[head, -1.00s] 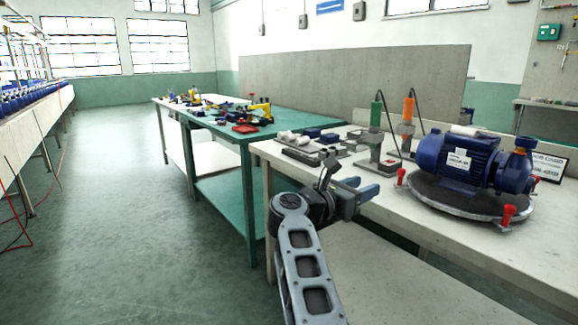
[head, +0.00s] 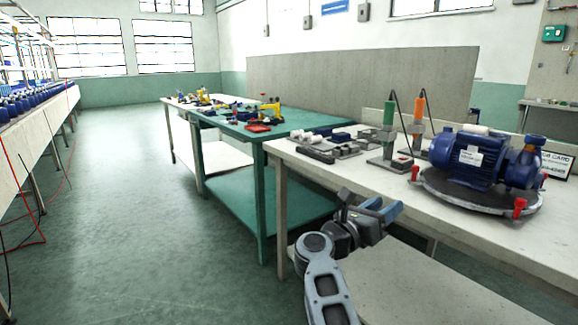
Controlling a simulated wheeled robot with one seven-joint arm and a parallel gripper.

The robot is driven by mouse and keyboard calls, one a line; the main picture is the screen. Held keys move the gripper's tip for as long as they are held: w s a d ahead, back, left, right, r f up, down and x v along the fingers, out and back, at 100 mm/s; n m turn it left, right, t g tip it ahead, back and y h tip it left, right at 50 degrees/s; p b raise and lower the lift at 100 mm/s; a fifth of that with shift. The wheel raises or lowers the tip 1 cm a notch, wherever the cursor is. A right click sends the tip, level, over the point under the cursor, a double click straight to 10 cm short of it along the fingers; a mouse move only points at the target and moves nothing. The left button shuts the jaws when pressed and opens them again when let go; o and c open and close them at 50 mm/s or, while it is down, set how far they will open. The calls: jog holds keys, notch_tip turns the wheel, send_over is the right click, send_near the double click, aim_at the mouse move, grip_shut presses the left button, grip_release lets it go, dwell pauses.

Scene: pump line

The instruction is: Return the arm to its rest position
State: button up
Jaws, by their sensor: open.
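My gripper (head: 388,210) is in the head view at the lower middle, at the end of my grey arm. Its blue-tipped fingers are apart, and I see nothing between them. It is in front of the white workbench (head: 470,245), near the bench's front edge in the picture. The arm is bent and reaches up from the bottom edge of the view.
A blue pump (head: 480,160) sits on a round plate with red clamps at the right. Green (head: 389,115) and orange (head: 419,110) handled tools stand left of it. A green table (head: 285,125) holds small parts.

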jog(key=s+d+f+n+t+y, duration=0.2)
jog(key=s+d+f+n+t, duration=0.25)
jog(key=s+n, duration=0.4)
jog(key=s+d+f+n+t+y, duration=0.1)
jog(key=s+d+f+n+t, duration=0.3)
jog(key=s+n, duration=0.45)
jog(key=s+a+f+n+y, duration=0.1)
jog(key=s+f+n+y, duration=0.1)
jog(key=s+n+y, duration=0.5)
jog(key=s+a+f+n, duration=0.15)
jog(key=s+n, duration=0.35)
jog(key=s, duration=0.5)
jog(key=s+a+f+n+y, duration=0.1)
jog(key=s+f+n+y, duration=0.1)
jog(key=s+n+y, duration=0.5)
jog(key=s+a+r+n+g, duration=0.1)
jog(key=s+r+n+g, duration=0.15)
jog(key=s, duration=0.35)
jog(key=s+a+r+n+g+h, duration=0.1)
jog(key=s+a+n, duration=0.15)
jog(key=s, duration=0.45)
jog(key=s+a+r+n+g, duration=0.1)
jog(key=s+n+g, duration=0.15)
jog(key=s, duration=0.35)
notch_tip(320, 180, up, 16)
jog(key=p, duration=1.6)
jog(key=shift+d, duration=0.15)
jog(key=shift+w+f+n+t, duration=0.1)
jog(key=shift+n+t, duration=0.15)
